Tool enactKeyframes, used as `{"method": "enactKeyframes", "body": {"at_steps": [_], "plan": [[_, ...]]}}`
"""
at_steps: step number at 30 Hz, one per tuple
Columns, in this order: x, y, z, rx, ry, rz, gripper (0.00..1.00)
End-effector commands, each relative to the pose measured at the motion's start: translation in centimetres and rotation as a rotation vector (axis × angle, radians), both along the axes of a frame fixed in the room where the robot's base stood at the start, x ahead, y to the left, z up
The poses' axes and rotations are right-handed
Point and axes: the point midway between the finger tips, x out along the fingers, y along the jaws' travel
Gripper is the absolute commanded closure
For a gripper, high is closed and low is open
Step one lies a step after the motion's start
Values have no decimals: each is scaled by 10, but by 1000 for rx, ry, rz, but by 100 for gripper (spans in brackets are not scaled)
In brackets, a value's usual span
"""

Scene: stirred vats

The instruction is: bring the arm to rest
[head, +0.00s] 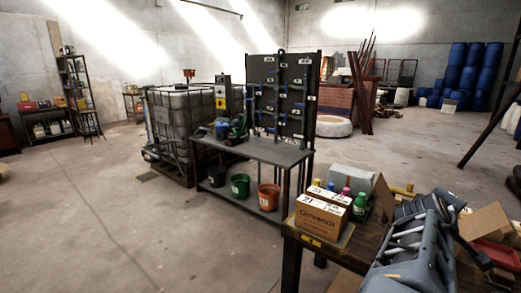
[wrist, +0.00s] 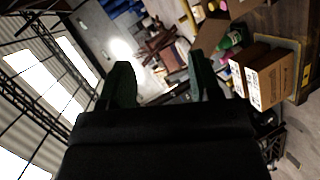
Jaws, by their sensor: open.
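My arm (head: 408,250) shows at the lower right of the head view, grey and folded, in front of the wooden table. I cannot make out the jaws clearly there. In the wrist view my gripper (wrist: 160,78) has two dark green fingers spread apart with nothing between them. The wrist view is strongly tilted. The wooden table and its cartons lie to the right of the fingers, apart from them.
A carton (head: 320,214) stands on the wooden table (head: 345,247) with several coloured-cap bottles behind it. A red bin (head: 497,254) is right of my arm. A grey bench (head: 258,150) with several buckets below stands further back. Open floor (head: 100,220) lies left.

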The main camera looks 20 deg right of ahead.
Motion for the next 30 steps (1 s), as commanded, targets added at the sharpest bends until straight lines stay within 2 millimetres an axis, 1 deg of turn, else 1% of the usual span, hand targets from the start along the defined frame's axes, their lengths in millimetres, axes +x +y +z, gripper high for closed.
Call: {"method": "enactKeyframes", "body": {"at_steps": [3,5,8,9,11,12,13,14,15,18,19,21,24,27,30], "plan": [[20,28,-27,188,-146,-55,43],[32,46,-42,290,-207,-80,43],[56,86,-65,479,-289,-114,43],[66,107,-75,565,-312,-124,43],[81,145,-88,702,-328,-137,43],[90,173,-95,793,-325,-138,43],[96,195,-100,860,-315,-138,43],[100,216,-104,920,-300,-134,43],[103,243,-108,990,-273,-124,43],[107,300,-111,1110,-186,-65,43],[108,313,-111,1132,-160,-38,43],[109,339,-109,1162,-111,30,43],[110,363,-104,1171,-57,116,43],[111,379,-98,1170,-24,181,43],[111,387,-96,1170,-5,216,43]]}}
